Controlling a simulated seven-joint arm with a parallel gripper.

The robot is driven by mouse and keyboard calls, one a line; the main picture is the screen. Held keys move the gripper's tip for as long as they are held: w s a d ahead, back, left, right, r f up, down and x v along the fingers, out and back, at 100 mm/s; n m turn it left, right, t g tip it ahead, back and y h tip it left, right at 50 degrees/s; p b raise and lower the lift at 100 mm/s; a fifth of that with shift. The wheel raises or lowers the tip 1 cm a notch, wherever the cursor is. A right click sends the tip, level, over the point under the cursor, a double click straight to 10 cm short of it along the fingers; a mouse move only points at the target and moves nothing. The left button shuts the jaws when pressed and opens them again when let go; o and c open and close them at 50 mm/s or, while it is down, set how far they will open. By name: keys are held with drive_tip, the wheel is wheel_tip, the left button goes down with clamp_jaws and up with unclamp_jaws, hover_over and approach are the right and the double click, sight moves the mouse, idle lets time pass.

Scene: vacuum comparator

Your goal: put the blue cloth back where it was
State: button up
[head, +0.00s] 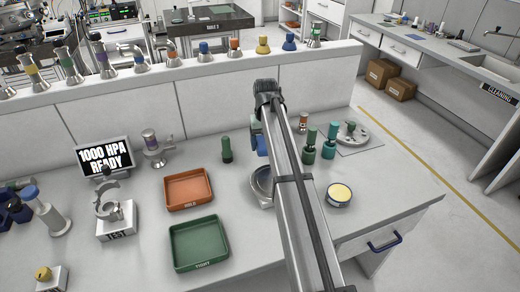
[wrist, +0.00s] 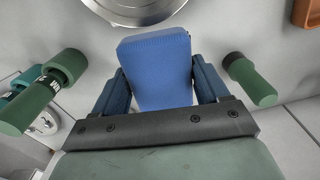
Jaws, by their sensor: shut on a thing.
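My gripper (wrist: 160,88) is shut on the blue cloth (wrist: 155,65), a thick folded pad between its two dark blue fingers. In the head view the cloth (head: 262,146) shows as a small blue patch beside my arm, which partly hides it and the gripper. A round metal dish (head: 260,186) stands on the bench nearer the camera than the cloth, partly behind my arm. The dish also shows at the top edge of the wrist view (wrist: 130,12). I cannot tell how high the cloth is above the bench.
A dark green bottle (head: 227,150) stands left of the gripper; green and teal bottles (head: 310,146) stand right. Orange (head: 170,204) and green (head: 176,261) trays lie left. A yellow-topped tin (head: 340,192) is right of my arm. The raised ledge (head: 205,90) runs behind.

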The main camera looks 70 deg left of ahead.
drive_tip(key=w+a+r+n, duration=0.1)
drive_tip(key=w+a, duration=0.1)
drive_tip(key=a, duration=0.8)
drive_tip(key=shift+n, duration=0.5)
drive_tip(key=shift+a+f, duration=0.2)
drive_tip(key=shift+f, duration=4.65)
drive_tip(key=shift+f, duration=0.15)
drive_tip(key=o, duration=1.1)
wheel_tip(320, 180, up, 12)
drive_tip(key=shift+r, duration=0.2)
